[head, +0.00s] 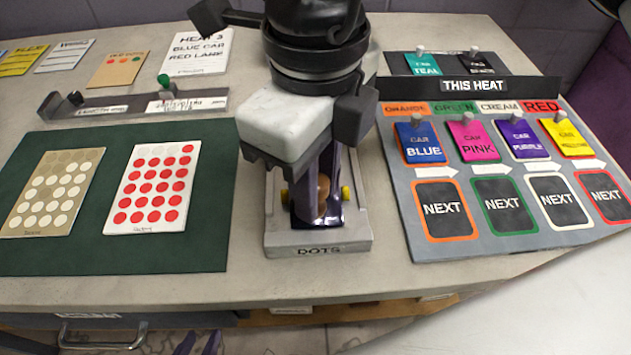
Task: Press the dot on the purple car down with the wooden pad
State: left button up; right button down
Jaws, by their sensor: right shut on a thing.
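My right gripper (322,190) comes down from the top middle, above the grey holder marked DOTS (318,250). It is shut on the wooden pad (323,186), of which only a small brown rounded part shows between the dark fingers. A shiny dark purple surface (326,219) lies in the holder directly below, and it looks like the purple car; most of it is hidden by the gripper. Yellow round parts show on both sides of it. The dot is hidden, and I cannot tell whether the pad touches the car.
On the left, a green mat (110,255) bears a sheet of red dots (152,188) and a tan sheet of white dots (52,194). A long dark tray (70,107) lies behind it. On the right stands the THIS HEAT board (440,247) with colored car cards.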

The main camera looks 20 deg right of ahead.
dwell(0.4)
jog(key=shift+r, duration=0.1)
jog(key=shift+r+p, duration=1.55)
jog(key=shift+r, duration=1.15)
jog(key=shift+r+p, duration=0.3)
jog(key=shift+r, duration=0.4)
